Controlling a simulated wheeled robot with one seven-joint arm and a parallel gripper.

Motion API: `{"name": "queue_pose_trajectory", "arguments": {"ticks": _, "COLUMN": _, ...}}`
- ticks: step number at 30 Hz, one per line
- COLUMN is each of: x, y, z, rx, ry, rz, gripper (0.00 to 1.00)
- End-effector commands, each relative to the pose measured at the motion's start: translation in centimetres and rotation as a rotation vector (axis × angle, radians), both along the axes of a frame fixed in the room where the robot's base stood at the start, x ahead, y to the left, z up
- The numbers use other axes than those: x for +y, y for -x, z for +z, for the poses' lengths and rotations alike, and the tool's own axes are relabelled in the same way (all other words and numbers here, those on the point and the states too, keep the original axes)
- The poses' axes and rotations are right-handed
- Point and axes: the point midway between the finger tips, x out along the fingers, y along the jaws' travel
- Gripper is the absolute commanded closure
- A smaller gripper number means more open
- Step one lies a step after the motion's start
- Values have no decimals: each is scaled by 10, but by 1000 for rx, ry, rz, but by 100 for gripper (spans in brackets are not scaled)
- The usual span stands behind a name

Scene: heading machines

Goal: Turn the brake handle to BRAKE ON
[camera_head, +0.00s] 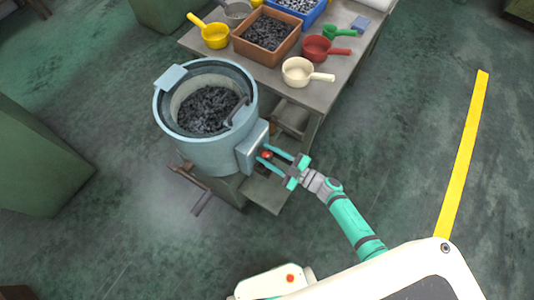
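A pale blue round drum machine (207,150) stands left of centre, filled with dark pieces. A grey-blue box (252,147) is fixed to its right side. A small red part (265,155) shows at the face of this box; I cannot tell for sure whether it is the brake handle, and no BRAKE ON marking can be read. My gripper (263,154) reaches the box from the lower right. Its two teal fingers are spread apart, one on each side of the red part. Whether either finger touches it cannot be told.
A grey table (345,70) behind the machine bears a brown crate (267,56) of dark pieces, a blue crate (318,10) and several coloured scoops. A green cabinet (40,160) stands at the left. The floor to the right, with a yellow stripe (463,150), is clear.

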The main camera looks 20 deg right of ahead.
Motion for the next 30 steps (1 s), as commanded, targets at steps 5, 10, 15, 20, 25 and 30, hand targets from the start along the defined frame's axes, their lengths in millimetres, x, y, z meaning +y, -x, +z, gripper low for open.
{"name": "queue_pose_trajectory", "arguments": {"ticks": 5, "x": -16, "y": 19, "z": -1, "rx": 2, "ry": 2, "rz": -3, "gripper": 64}}
{"name": "queue_pose_trajectory", "arguments": {"ticks": 10, "x": -36, "y": 44, "z": -1, "rx": 2, "ry": 3, "rz": -3, "gripper": 64}}
{"name": "queue_pose_trajectory", "arguments": {"ticks": 15, "x": -53, "y": 67, "z": -1, "rx": 2, "ry": 2, "rz": -3, "gripper": 64}}
{"name": "queue_pose_trajectory", "arguments": {"ticks": 20, "x": -62, "y": 79, "z": 0, "rx": 0, "ry": 2, "rz": -2, "gripper": 64}}
{"name": "queue_pose_trajectory", "arguments": {"ticks": 25, "x": -65, "y": 83, "z": 0, "rx": 0, "ry": 1, "rz": -1, "gripper": 64}}
{"name": "queue_pose_trajectory", "arguments": {"ticks": 30, "x": -65, "y": 83, "z": 0, "rx": 0, "ry": 1, "rz": -1, "gripper": 64}}
